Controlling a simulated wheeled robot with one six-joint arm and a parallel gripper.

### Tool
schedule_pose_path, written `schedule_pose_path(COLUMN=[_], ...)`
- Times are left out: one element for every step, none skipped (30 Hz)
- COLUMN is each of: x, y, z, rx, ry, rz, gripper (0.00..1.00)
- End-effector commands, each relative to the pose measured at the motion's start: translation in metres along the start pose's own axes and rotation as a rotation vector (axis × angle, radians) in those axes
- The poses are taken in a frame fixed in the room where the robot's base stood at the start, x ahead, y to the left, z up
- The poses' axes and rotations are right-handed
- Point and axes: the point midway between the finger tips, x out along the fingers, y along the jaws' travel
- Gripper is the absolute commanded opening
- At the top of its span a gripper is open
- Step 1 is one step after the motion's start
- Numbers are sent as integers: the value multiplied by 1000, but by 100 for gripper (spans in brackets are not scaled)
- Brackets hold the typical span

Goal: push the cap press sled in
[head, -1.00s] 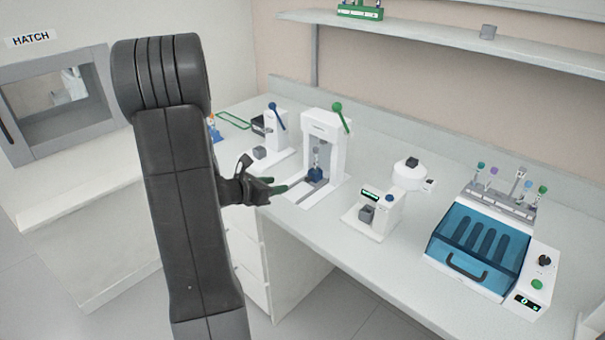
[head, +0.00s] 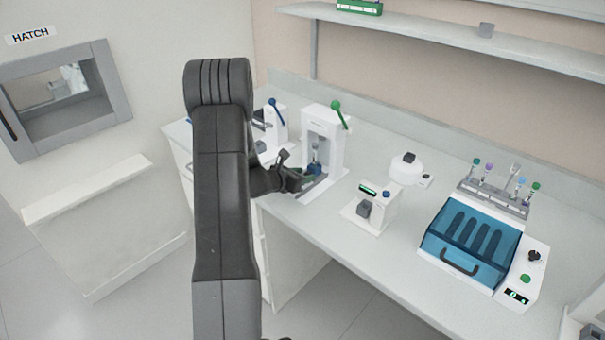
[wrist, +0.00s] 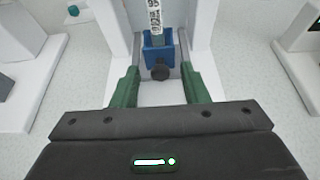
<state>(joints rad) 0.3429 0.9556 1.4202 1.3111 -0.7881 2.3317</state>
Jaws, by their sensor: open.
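The cap press (head: 338,145) is a white frame with a green-knobbed lever, standing on the bench. Its sled is a blue block (head: 314,169) that holds an upright tube (head: 316,150). In the wrist view the blue sled (wrist: 154,52) has a dark round knob (wrist: 160,72) on its near face, and the tube (wrist: 155,18) carries a printed label. My gripper (wrist: 160,69) is open, with one green finger on each side of the knob and sled front. A gap shows between each finger and the knob. In the head view my gripper (head: 306,181) is at the press's front.
A second white device with a blue lever (head: 273,105) stands left of the press, partly behind my arm. A small white device (head: 372,208) stands close on the right. Further right are a blue-lidded machine (head: 470,240) and a tube rack (head: 495,195).

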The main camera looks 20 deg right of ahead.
Motion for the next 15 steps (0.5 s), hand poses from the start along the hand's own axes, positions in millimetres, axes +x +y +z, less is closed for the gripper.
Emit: schedule_pose_path(x=[1, 1, 1, 1, 1, 1, 1, 1, 1, 1, 1, 1, 1, 1, 1], y=[0, 0, 0, 0, 0, 0, 0, 0, 0, 0, 0, 0, 0, 0, 0], z=[0, 0, 0, 0, 0, 0, 0, 0, 0, 0, 0, 0, 0, 0, 0], rx=[0, 0, 0, 0, 0, 0, 0, 0, 0, -1, -1, -1, -1, -1, -1], ry=[0, 0, 0, 0, 0, 0, 0, 0, 0, 0, 0, 0, 0, 0, 0], rz=[0, 0, 0, 0, 0, 0, 0, 0, 0, 0, 0, 0, 0, 0, 0], gripper=[41, 41, 41, 41, 41, 41, 41, 41, 33, 27, 21, 13, 7, 1, 0])
